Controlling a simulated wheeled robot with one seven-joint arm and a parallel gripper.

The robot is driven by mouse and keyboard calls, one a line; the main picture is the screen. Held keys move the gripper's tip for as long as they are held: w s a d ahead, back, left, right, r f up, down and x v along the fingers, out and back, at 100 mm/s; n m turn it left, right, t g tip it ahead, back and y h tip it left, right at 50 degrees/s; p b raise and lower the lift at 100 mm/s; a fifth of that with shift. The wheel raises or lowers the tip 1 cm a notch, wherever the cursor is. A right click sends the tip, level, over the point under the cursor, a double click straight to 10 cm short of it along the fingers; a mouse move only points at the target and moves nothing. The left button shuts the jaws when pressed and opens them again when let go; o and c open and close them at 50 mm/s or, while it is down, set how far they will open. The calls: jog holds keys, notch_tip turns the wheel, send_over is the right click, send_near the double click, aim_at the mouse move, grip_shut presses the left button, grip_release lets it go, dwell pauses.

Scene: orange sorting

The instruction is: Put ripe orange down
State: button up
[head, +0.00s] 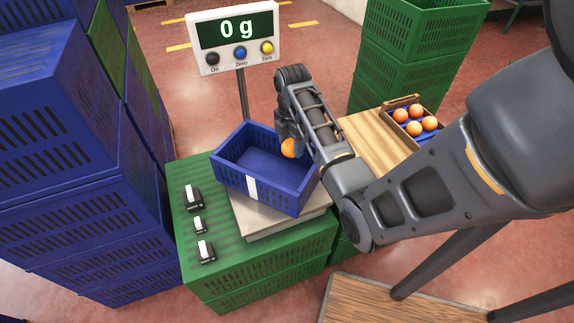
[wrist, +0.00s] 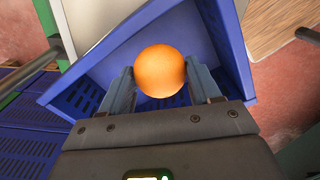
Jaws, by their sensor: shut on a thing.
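My gripper (wrist: 161,84) is shut on an orange (wrist: 160,70), which sits between its two fingers. In the head view the orange (head: 288,148) shows at the right side of a blue crate (head: 232,183), over the crate's opening. In the wrist view the blue crate (wrist: 75,97) lies below and behind the orange, and its inside looks empty. The crate stands on a metal scale plate (head: 262,224). The scale display (head: 236,30) reads 0 g. The arm hides part of the crate's right side.
Several oranges lie in a small tray (head: 416,142) on a wooden table (head: 368,136) to the right. Black and white weights (head: 193,195) stand on the green crates (head: 270,272) left of the scale. Stacks of blue crates (head: 70,150) and green crates (head: 405,75) stand around.

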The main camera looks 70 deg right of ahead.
notch_tip(320, 180, down, 9)
jog(key=shift+f+b, duration=0.2)
jog(key=shift+b, duration=0.1)
jog(key=shift+f, duration=0.15)
jog(key=o, duration=1.1)
notch_tip(320, 180, up, 12)
jog(key=shift+r+p, duration=0.15)
jog(key=shift+p, duration=0.2)
dwell(2.3)
